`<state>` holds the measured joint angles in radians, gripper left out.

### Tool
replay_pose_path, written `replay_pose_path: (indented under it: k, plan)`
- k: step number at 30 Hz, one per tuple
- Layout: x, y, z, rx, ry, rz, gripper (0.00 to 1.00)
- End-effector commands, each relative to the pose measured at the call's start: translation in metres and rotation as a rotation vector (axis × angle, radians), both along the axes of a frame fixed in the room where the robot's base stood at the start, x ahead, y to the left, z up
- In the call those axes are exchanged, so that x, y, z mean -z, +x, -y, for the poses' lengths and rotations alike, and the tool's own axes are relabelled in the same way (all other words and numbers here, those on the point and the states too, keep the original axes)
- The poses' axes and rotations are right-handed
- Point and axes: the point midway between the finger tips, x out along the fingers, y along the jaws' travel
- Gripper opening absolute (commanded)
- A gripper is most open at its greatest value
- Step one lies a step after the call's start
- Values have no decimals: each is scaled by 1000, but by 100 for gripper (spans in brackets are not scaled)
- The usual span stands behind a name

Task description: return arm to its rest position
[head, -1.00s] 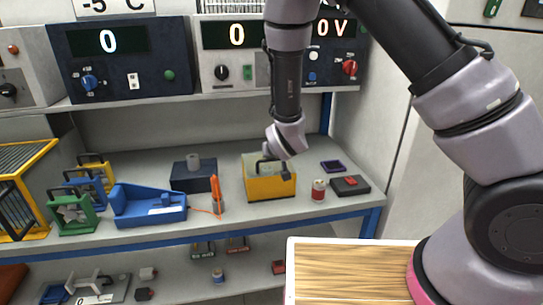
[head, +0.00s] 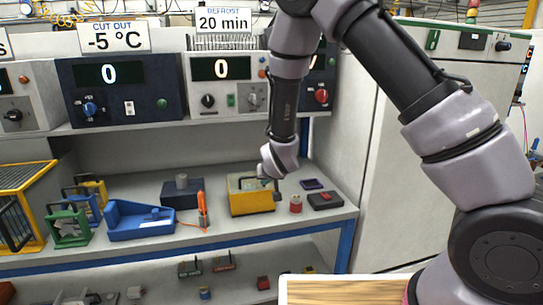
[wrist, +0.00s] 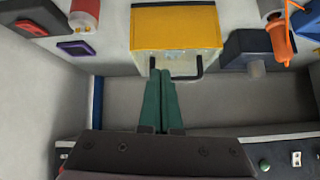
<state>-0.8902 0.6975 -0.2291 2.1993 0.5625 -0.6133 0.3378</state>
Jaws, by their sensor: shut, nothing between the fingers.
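My arm (head: 284,110) reaches down from the top of the head view to the workbench. My gripper is mostly hidden behind my wrist in the head view. In the wrist view my gripper (wrist: 160,75) shows as two green fingers, closed together with nothing between them. The fingertips appear by the dark handle of a yellow box (wrist: 175,28); I cannot tell whether they touch. The yellow box also shows in the head view (head: 252,203), standing on the bench (head: 225,228) just below and left of my wrist.
A red can (head: 296,204) and a dark device (head: 325,201) stand right of the box. An orange-handled tool (head: 202,209), a blue holder (head: 140,222) and a dark block (head: 181,195) stand left. Instruments (head: 222,85) line the shelf above. A wooden-topped surface (head: 345,290) is in front.

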Motion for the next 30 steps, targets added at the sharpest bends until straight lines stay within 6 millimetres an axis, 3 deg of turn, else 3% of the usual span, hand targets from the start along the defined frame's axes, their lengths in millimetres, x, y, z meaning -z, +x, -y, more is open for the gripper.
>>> replay_pose_path:
  k: [1,7,14,21,27,30]
  plan:
    - [-28,7,14,35,36,-17,0]
    - [-115,7,71,128,136,-112,0]
    - [-206,-23,142,198,224,-187,0]
    - [-281,-86,212,253,277,-230,0]
    - [-323,-157,260,305,290,-247,0]
    - [-334,-192,276,333,288,-253,0]
